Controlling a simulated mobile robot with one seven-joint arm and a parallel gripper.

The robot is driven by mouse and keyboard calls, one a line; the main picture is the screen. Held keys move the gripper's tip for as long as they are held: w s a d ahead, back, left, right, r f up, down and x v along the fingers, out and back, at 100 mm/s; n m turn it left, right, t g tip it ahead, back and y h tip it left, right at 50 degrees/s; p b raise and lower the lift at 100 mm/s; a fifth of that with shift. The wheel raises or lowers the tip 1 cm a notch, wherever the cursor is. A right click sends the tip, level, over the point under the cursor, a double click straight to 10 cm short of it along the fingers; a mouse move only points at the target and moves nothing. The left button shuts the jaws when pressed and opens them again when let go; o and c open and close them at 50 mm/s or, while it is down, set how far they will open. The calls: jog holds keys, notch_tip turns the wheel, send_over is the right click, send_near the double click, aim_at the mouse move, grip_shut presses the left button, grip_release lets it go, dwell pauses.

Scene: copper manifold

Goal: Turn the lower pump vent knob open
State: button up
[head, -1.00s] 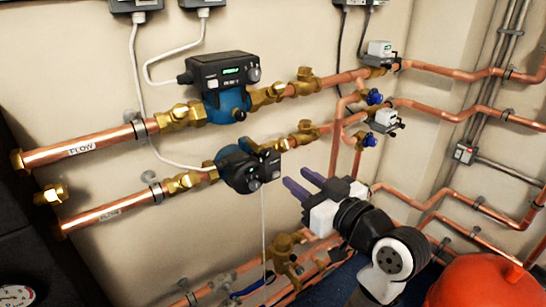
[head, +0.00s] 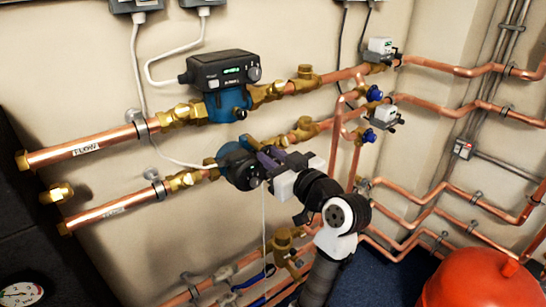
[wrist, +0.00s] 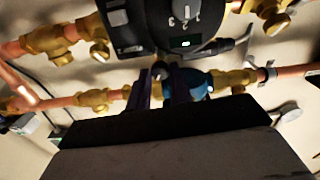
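The lower pump (head: 239,166) sits on the lower copper pipe, with a blue body and a dark head. My gripper (head: 263,158) is at the right side of its head and covers part of it. In the wrist view, which looks upside down, a dark pump head (wrist: 150,25) with a dial and lit display fills the top. My two dark fingers (wrist: 163,85) stand apart with a gap between them. A small grey round knob (wrist: 160,70) shows at the fingertips, apparently the vent knob. I cannot tell whether the fingers touch it.
The upper pump (head: 229,88) is on the pipe just above. Brass valves, including one (head: 305,128) on the lower pipe, flank the pumps. A white cable (head: 170,155) hangs at left. A red vessel (head: 475,285) stands at the lower right.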

grip_shut()
jog(key=shift+m, duration=0.3)
jog(key=m+p, duration=0.1)
jog(key=m, duration=0.1)
jog(key=m+p, duration=0.2)
jog(key=shift+r+m, duration=0.2)
jog(key=shift+m, duration=0.2)
jog(key=m+p, duration=0.3)
jog(key=m, duration=0.1)
jog(key=shift+f+m+p, duration=0.1)
jog(key=shift+m+p, duration=0.85)
jog(key=shift+m, duration=0.25)
jog(key=shift+o, duration=1.6)
grip_release()
